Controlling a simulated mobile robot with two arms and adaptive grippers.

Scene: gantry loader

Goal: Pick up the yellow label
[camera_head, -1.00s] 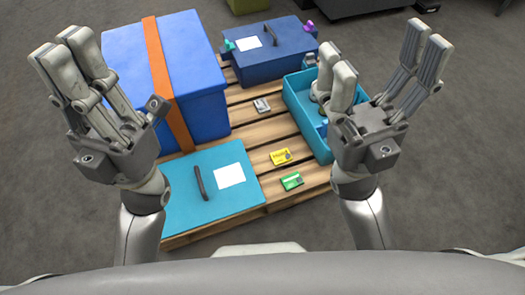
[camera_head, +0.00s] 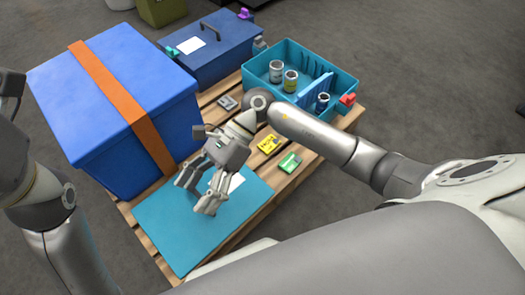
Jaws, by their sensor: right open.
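The yellow label (camera_head: 269,144) lies flat on the wooden pallet, just right of my right gripper's wrist and below my right forearm in the picture. My right gripper (camera_head: 196,193) is open and empty, with its fingers pointing down over the teal lid (camera_head: 175,235). It covers part of the white sheet and hides the lid's handle. The gripper is apart from the yellow label, to its lower left. Only part of my left arm shows at the left edge; its gripper is out of the picture.
A green label (camera_head: 289,162) lies beside the yellow one, and a grey item (camera_head: 227,102) lies further back. A blue box with an orange strap (camera_head: 120,90) stands left. A dark blue toolbox (camera_head: 225,50) and a teal bin (camera_head: 335,78) with several cans are behind.

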